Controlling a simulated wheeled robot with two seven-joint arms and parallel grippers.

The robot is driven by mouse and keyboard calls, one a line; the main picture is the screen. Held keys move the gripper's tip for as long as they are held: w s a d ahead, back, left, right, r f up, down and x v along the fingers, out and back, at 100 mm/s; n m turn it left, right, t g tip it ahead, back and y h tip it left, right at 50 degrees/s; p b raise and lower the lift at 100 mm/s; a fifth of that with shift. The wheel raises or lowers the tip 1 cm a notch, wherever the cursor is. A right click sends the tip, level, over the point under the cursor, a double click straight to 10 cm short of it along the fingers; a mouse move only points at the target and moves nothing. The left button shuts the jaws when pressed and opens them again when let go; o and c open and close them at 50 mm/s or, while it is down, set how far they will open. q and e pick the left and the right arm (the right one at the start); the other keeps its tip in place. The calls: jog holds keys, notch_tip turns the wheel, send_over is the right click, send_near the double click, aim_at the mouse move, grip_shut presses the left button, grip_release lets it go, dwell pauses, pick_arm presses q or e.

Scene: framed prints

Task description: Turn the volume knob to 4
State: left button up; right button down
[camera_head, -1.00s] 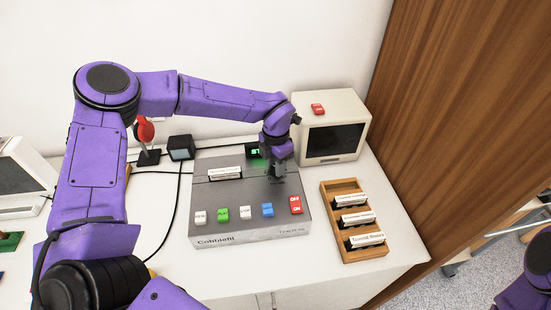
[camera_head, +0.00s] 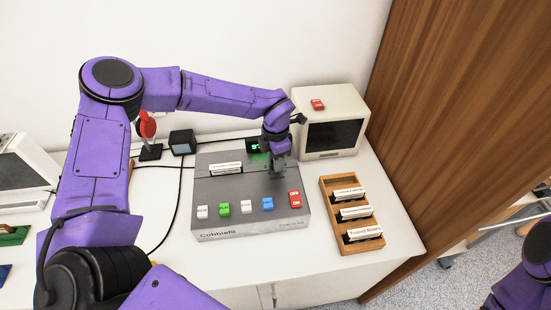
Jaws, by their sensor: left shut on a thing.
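The grey console (camera_head: 250,215) stands on the white table, with a row of coloured switches along its front and a white label strip at its upper left. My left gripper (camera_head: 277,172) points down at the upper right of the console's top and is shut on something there. The volume knob is hidden under the gripper, so its setting cannot be read. A small green-lit display (camera_head: 254,145) shows behind the console, partly covered by my left arm. Of my right arm, only a purple part shows at the lower right edge; its gripper is out of view.
A beige monitor (camera_head: 334,137) with a red switch on top stands close behind and right of the gripper. A wooden rack (camera_head: 327,200) with labelled cartridges lies right of the console. A red-topped stand (camera_head: 148,151) and a dark box (camera_head: 183,142) stand at the left.

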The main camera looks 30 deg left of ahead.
pick_arm(q)
jog(key=o, duration=1)
jog(key=shift+o, duration=0.2)
jog(key=shift+r, duration=0.15)
notch_tip(320, 180, up, 10)
jog(key=b, duration=0.1)
jog(key=shift+r+b, duration=0.15)
jog(key=shift+b, duration=0.25)
